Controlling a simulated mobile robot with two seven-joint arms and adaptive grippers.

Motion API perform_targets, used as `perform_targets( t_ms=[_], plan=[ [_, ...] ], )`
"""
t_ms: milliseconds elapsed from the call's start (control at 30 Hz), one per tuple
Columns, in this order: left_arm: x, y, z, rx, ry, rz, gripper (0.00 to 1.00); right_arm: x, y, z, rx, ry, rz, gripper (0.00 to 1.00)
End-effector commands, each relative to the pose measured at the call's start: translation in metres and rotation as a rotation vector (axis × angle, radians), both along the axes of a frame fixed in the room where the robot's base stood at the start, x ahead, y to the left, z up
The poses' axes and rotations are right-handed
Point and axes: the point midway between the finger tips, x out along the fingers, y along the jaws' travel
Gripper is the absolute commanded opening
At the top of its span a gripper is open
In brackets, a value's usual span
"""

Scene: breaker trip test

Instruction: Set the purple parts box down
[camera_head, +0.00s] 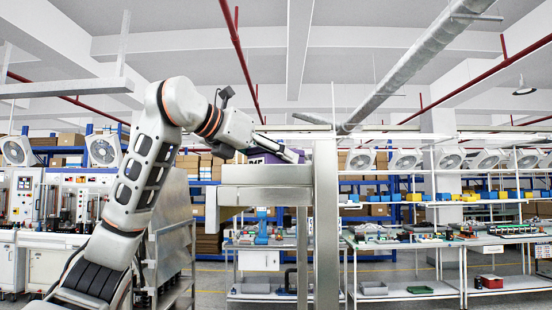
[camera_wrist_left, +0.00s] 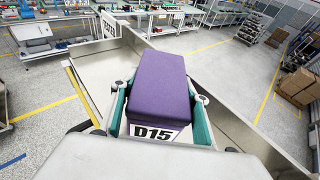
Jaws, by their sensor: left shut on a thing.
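The purple parts box (camera_wrist_left: 157,85) is between the fingers of my left gripper (camera_wrist_left: 160,108), which is shut on it. In the head view the box (camera_head: 262,157) is partly hidden behind my left gripper (camera_head: 284,150). It is level with the top of a grey metal stand (camera_head: 262,175), at or just above it. I cannot tell whether its underside touches the metal. My right gripper is not in view.
The stand's bare metal surface (camera_wrist_left: 108,72) extends around the box in the wrist view. A tall grey post (camera_head: 326,220) rises beside the stand. Workbenches (camera_head: 400,243) and shelves with coloured bins stand behind. Brown cartons (camera_wrist_left: 300,85) stand on the floor at right.

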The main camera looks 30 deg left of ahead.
Motion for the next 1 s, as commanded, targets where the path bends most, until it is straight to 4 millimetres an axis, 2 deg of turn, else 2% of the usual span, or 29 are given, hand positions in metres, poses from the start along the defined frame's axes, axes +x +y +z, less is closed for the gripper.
perform_targets(
  t_ms=[133,167,200,600,667,767,1000],
  plan=[
    [0.0,0.0,-0.003,0.001,-0.002,0.001,0.11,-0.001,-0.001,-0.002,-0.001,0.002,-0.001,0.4],
    [0.0,0.0,-0.003,0.001,0.0,0.001,0.53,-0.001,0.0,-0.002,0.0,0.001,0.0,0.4],
    [0.0,0.0,-0.003,0.0,0.0,0.0,0.62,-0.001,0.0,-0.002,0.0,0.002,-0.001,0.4],
    [0.0,-0.001,0.001,0.0,0.0,-0.001,0.62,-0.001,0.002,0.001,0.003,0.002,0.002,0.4],
    [-0.005,0.002,0.002,0.001,-0.002,0.001,0.62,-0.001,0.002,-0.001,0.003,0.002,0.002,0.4],
    [-0.018,0.005,0.007,0.002,-0.004,0.001,0.62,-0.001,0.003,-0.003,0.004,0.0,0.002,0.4],
    [-0.065,0.017,0.021,0.001,-0.004,0.004,0.62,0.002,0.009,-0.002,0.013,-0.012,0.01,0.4]
  ],
)
